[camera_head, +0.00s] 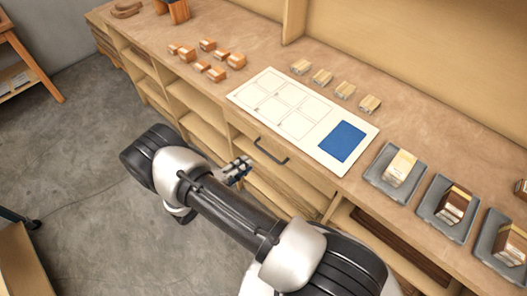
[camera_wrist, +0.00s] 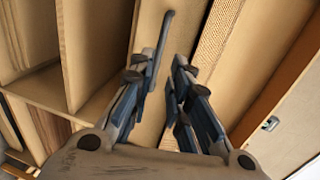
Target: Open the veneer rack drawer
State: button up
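The drawer front (camera_head: 299,167) sits under the bench top and looks flush with the bench. Its dark bar handle (camera_head: 270,153) shows in the head view. My gripper (camera_head: 241,167) is just left of the handle and a little lower, apart from it as far as I can see. In the wrist view, my gripper (camera_wrist: 165,62) has its two fingers spread with a gap and nothing between them. A dark thin bar, apparently the handle (camera_wrist: 163,34), rises beyond the left fingertip. I cannot tell whether they touch.
The bench top (camera_head: 225,78) carries orange blocks (camera_head: 207,60), a white sheet with a blue patch (camera_head: 342,141), small pale blocks (camera_head: 322,77) and grey trays (camera_head: 378,181) with layered pieces. Open shelves (camera_head: 190,98) lie below. The floor (camera_head: 70,130) at left is mostly clear.

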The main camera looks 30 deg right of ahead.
aim_at(264, 151)
jog(key=b+x, duration=0.1)
jog(key=x, duration=1)
jog(key=shift+d+b, duration=0.1)
jog(key=shift+b, duration=0.3)
jog(key=shift+c, duration=0.2)
grip_shut()
